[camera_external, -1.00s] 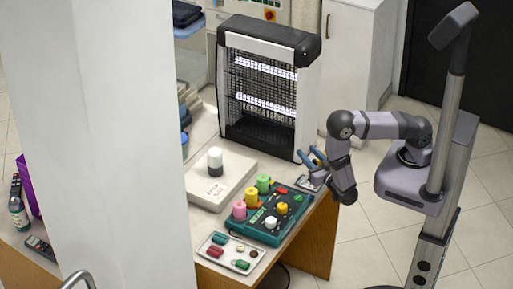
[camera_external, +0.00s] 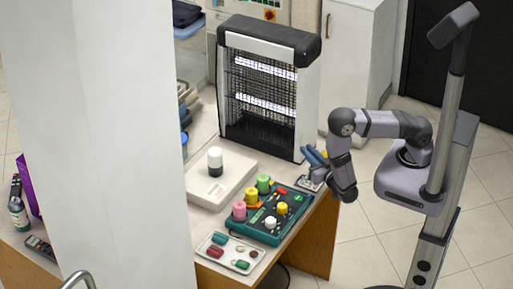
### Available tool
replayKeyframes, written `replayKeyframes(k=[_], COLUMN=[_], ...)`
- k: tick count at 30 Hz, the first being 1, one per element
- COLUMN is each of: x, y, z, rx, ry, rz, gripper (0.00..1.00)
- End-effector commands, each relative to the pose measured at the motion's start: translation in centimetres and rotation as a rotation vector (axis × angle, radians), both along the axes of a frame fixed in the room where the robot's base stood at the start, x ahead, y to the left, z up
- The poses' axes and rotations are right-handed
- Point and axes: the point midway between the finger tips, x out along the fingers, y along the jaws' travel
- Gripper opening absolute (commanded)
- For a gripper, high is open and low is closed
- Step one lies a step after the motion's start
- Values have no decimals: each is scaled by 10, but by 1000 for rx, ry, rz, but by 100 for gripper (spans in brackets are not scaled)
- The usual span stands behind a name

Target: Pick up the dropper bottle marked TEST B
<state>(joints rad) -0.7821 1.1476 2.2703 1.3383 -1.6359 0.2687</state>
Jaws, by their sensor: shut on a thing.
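My gripper (camera_external: 314,158) is at the right end of the counter, beside the heater-like unit. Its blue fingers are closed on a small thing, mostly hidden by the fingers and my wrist. A bit of yellow (camera_external: 325,154) shows at the fingers. I cannot read any TEST B marking at this size, so I cannot tell whether the held thing is that dropper bottle. A small grey holder or plate (camera_external: 309,184) lies just below the fingers.
A green device (camera_external: 262,228) with coloured knobs or spools sits left of my gripper. A tray (camera_external: 228,257) of small pieces is in front. A white scale (camera_external: 218,187) bears a white-and-black container (camera_external: 215,161). The tall black-and-white unit (camera_external: 267,85) stands close behind. A pillar (camera_external: 105,140) hides the counter's middle.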

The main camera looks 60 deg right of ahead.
Motion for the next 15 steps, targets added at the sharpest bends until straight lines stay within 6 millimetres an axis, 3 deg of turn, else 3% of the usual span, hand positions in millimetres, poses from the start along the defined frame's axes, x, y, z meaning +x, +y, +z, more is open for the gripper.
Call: replayKeyframes(k=[15], x=[0], y=[0], z=[63], rx=[3], ry=[-3], rz=[0], gripper=[0])
